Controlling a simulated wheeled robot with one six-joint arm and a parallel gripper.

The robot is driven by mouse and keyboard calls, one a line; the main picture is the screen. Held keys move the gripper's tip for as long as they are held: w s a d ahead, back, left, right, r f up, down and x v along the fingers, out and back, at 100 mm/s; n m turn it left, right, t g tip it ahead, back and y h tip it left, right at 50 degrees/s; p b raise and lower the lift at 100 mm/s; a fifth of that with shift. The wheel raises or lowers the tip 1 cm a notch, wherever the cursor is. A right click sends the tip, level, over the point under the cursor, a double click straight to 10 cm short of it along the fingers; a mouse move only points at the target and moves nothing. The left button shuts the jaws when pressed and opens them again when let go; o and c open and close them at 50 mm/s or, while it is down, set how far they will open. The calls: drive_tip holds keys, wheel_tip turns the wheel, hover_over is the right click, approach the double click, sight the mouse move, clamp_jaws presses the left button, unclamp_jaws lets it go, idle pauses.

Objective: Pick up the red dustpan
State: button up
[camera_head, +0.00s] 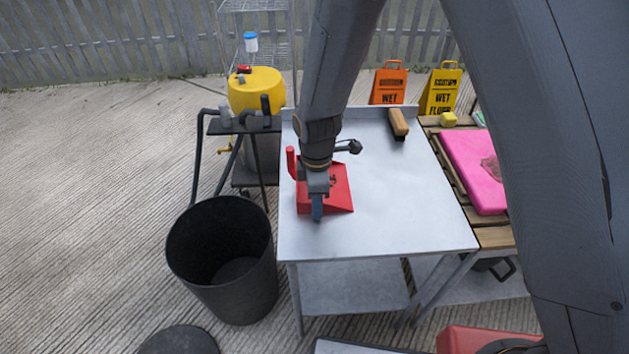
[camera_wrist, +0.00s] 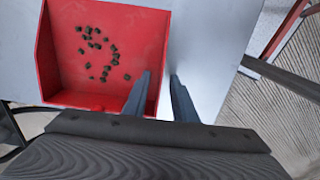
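The red dustpan (camera_head: 340,195) lies on the metal table, partly hidden behind my arm and gripper in the head view. Its handle stands up at the left. In the wrist view the dustpan (camera_wrist: 105,25) fills the upper left, with several dark crumbs in it. My gripper (camera_head: 317,210) points down at the dustpan's near side. In the wrist view the two fingers of my gripper (camera_wrist: 160,75) are apart, with one dustpan side wall appearing between them. A strip of table shows beside that wall, so no firm grip is visible.
The metal table (camera_head: 400,215) has clear room to the right of the dustpan. A wooden-handled brush (camera_head: 398,123) lies at its back. A black bin (camera_head: 221,260) stands at the left, and a pink pad (camera_head: 475,175) lies on a wooden surface at the right.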

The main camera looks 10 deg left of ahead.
clamp_jaws()
idle(0.4)
